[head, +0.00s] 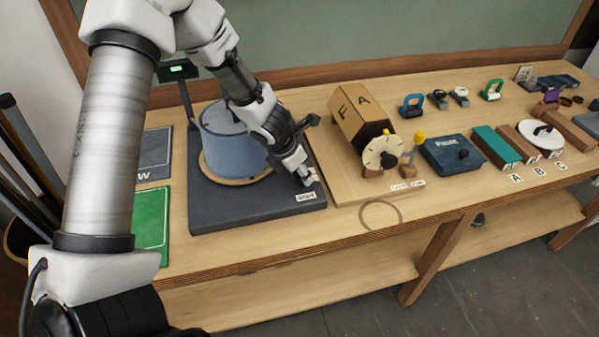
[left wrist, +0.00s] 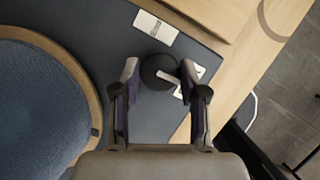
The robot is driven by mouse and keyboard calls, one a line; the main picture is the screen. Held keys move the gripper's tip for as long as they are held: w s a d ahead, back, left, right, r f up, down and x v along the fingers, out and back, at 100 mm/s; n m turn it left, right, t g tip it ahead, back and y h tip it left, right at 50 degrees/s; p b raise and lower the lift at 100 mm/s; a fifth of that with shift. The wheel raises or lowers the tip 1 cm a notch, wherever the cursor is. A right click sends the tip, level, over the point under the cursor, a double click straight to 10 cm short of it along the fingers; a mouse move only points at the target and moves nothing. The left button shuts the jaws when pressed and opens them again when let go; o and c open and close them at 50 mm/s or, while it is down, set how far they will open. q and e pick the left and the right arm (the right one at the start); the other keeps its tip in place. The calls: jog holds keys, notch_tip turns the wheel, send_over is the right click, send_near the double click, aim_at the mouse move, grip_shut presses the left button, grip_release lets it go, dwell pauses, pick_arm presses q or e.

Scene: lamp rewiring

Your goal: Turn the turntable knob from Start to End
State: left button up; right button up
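The turntable is a dark grey base (head: 240,212) at the left of the bench in the head view. A blue drum shade (head: 228,138) stands on its round wooden plate (head: 212,172). The turntable knob (left wrist: 157,70) is a dark disc in the left wrist view, with a white label (left wrist: 155,27) above it and a white strip at its lower right. My left gripper (head: 309,180) points down over the base's front right corner. In the left wrist view its fingers (left wrist: 159,71) are apart, one on each side of the knob; I cannot tell whether they touch it.
A tan hexagonal block marked F and A (head: 353,112) and a cream dial (head: 382,152) stand right of the base. Beyond are a dark blue Pause box (head: 450,155) and a teal block (head: 495,146). A green mat (head: 151,222) lies left. Bare wood lies along the front edge.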

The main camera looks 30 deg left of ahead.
pick_arm(q)
jog(key=shift+s, duration=0.1)
jog(key=shift+c, duration=0.5)
